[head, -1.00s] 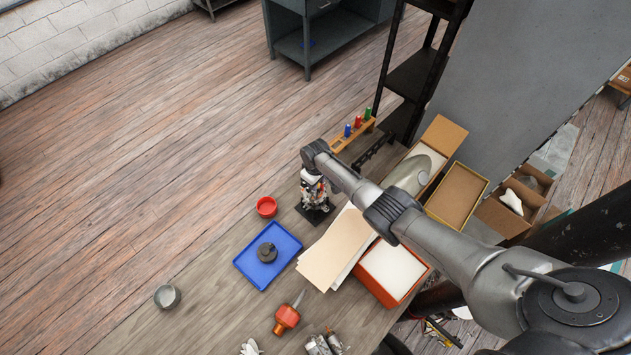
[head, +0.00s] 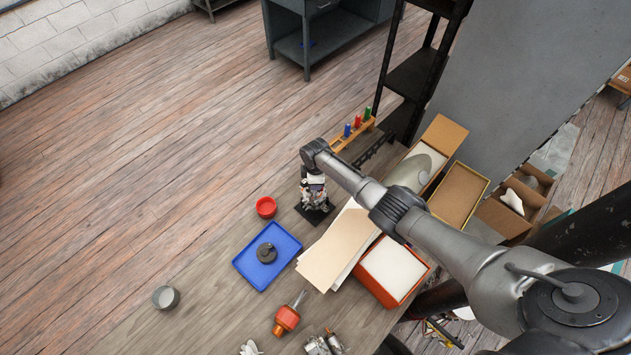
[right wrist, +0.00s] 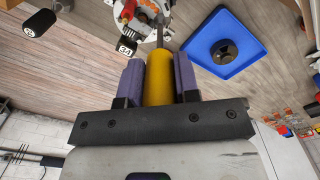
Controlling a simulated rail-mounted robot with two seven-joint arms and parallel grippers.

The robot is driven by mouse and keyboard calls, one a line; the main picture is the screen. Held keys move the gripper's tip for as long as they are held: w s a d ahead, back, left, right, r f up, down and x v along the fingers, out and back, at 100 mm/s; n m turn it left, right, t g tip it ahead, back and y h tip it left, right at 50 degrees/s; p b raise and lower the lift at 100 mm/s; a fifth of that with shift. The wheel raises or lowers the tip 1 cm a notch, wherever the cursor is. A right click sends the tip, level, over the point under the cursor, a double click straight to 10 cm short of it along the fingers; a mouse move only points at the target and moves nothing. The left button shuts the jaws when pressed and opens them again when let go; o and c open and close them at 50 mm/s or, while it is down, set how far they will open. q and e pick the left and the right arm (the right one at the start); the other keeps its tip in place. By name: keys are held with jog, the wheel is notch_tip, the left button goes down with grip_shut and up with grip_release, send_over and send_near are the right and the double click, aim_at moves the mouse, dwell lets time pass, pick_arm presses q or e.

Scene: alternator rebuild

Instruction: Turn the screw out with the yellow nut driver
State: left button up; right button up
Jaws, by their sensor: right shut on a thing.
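In the right wrist view, my right gripper (right wrist: 158,68) is shut on the yellow handle of the nut driver (right wrist: 158,92). Its metal shaft points away from the gripper to the alternator part (right wrist: 146,14) at the top edge. I cannot tell whether the tip is seated on a screw; the screw itself cannot be made out. In the head view, my right gripper (head: 313,187) points down over the black base plate (head: 314,215); the wrist and gripper hide most of the work there. My left gripper is not in view.
A blue tray (head: 247,267) holding a dark round part (head: 266,253) lies near a red cup (head: 266,207). A rack (head: 344,142) with blue, red and green drivers stands behind. Papers (head: 335,250) and a red box (head: 373,287) are close to the arm.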

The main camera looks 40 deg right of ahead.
jog(key=n+b, duration=0.1)
jog(key=n, duration=0.3)
jog(key=shift+f+n, duration=0.1)
jog(key=shift+n, duration=0.3)
jog(key=n, duration=0.3)
jog(key=shift+d+b, duration=0.1)
jog(key=shift+b, duration=0.2)
jog(key=n+b, duration=0.1)
jog(key=n, duration=0.3)
jog(key=shift+n, duration=0.9)
jog(key=shift+w, duration=0.1)
jog(key=shift+b, duration=0.3)
jog(key=n+b, duration=0.1)
jog(key=n, duration=0.2)
jog(key=shift+b, duration=0.3)
jog(key=n+b, duration=0.1)
jog(key=n, duration=0.2)
jog(key=shift+n, duration=0.4)
